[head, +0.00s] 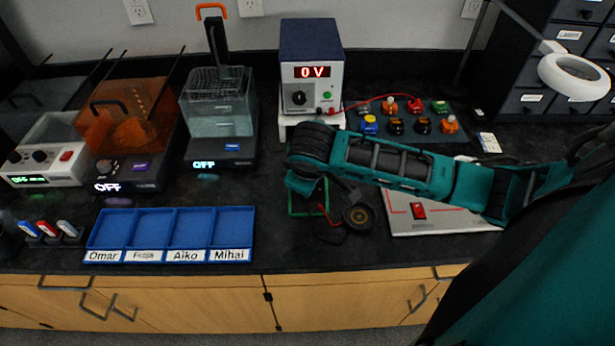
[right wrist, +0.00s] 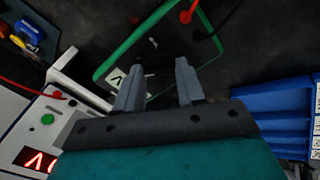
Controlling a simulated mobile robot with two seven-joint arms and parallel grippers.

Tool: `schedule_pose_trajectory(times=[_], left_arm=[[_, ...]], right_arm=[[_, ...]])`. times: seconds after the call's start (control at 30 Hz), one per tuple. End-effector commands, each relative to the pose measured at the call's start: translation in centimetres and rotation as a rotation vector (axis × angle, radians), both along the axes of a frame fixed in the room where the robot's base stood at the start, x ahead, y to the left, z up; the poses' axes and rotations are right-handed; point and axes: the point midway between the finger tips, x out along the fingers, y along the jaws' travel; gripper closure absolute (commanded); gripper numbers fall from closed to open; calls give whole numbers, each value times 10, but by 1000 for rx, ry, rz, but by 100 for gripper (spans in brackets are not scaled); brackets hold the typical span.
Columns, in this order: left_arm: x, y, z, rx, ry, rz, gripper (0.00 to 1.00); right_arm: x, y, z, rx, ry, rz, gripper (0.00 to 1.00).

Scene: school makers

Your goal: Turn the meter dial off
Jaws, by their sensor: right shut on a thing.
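The meter (head: 295,208) is a dark device with a green edge on the bench, partly hidden under my right arm in the head view. In the right wrist view the meter (right wrist: 122,58) shows its green rim, dark face and a white label with a V-like mark. A red plug and lead are at its end. My right gripper (right wrist: 158,68) is over the meter's face, its two grey fingers pointing at it and shut on the dial between them. The dial itself is hard to make out, so its setting cannot be read. My left gripper is in neither view.
A power supply (head: 313,90) reading 0 V stands behind the meter. A blue tray (head: 172,256) with name labels lies to the left. A white panel with a red switch (head: 419,211) lies under my right arm. A round black disc (head: 358,217) is beside the meter.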

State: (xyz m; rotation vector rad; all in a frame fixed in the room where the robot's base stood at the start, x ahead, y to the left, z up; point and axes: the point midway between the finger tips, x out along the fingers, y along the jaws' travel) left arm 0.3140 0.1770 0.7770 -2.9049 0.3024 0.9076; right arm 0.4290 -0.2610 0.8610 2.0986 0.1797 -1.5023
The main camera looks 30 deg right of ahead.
Motion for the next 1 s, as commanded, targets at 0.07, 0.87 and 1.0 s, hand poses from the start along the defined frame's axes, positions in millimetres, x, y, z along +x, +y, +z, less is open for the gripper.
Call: schedule_pose_trajectory(times=[0.07, 0.87, 1.0], left_arm=[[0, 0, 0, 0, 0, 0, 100], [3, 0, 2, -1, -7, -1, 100], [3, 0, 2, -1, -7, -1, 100]], right_arm=[[0, 0, 0, -26, 16, 69, 92], [-1, 1, -1, -183, 113, 486, 92], [-1, 1, -1, -187, 116, 497, 92]])
